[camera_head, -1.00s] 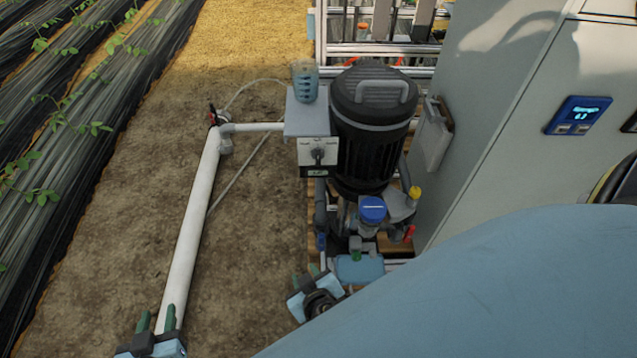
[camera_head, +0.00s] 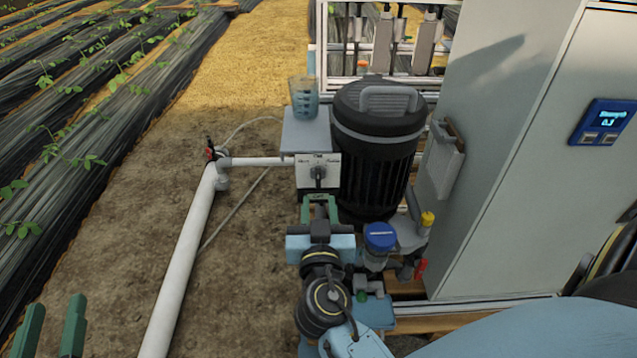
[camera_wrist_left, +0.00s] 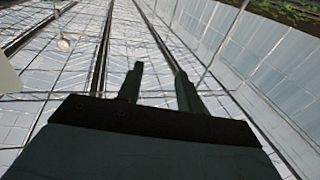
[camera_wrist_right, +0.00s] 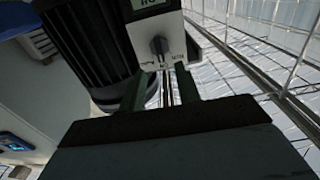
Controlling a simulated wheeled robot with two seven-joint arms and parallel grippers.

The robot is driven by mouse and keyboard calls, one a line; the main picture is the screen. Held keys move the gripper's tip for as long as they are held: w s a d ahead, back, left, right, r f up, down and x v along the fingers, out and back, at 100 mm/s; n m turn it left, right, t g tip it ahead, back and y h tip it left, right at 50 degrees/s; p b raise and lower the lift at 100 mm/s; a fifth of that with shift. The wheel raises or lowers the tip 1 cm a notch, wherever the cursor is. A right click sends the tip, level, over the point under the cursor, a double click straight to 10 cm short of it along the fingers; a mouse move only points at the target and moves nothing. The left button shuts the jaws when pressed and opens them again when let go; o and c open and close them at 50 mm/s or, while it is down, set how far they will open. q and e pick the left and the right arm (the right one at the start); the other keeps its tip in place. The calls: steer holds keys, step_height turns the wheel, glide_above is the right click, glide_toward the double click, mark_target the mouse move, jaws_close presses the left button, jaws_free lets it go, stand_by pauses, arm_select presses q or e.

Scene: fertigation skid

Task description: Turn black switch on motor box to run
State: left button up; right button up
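The motor box (camera_head: 318,176) has a pale front plate with a black rotary switch (camera_head: 318,173) whose grip looks roughly upright. In the right wrist view the switch (camera_wrist_right: 160,45) shows beyond and between the fingertips, with small lettering around it too blurred to read. My right gripper (camera_head: 320,203) is open with green fingers, just below the switch in the head view, and appears apart from it. It also shows in the right wrist view (camera_wrist_right: 162,84). My left gripper (camera_head: 54,322) is open and empty at the lower left, also in the left wrist view (camera_wrist_left: 157,82).
A black motor (camera_head: 378,145) stands right of the box. A measuring cup (camera_head: 304,97) sits on the grey shelf (camera_head: 307,130) above it. A blue-capped filter (camera_head: 380,237) is below right, beside a grey cabinet (camera_head: 480,130). A white pipe (camera_head: 185,260) runs left over bare soil.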

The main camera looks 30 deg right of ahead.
mark_target(318, 179)
steer(key=x, duration=0.7)
steer(key=shift+a, duration=0.1)
jaws_close()
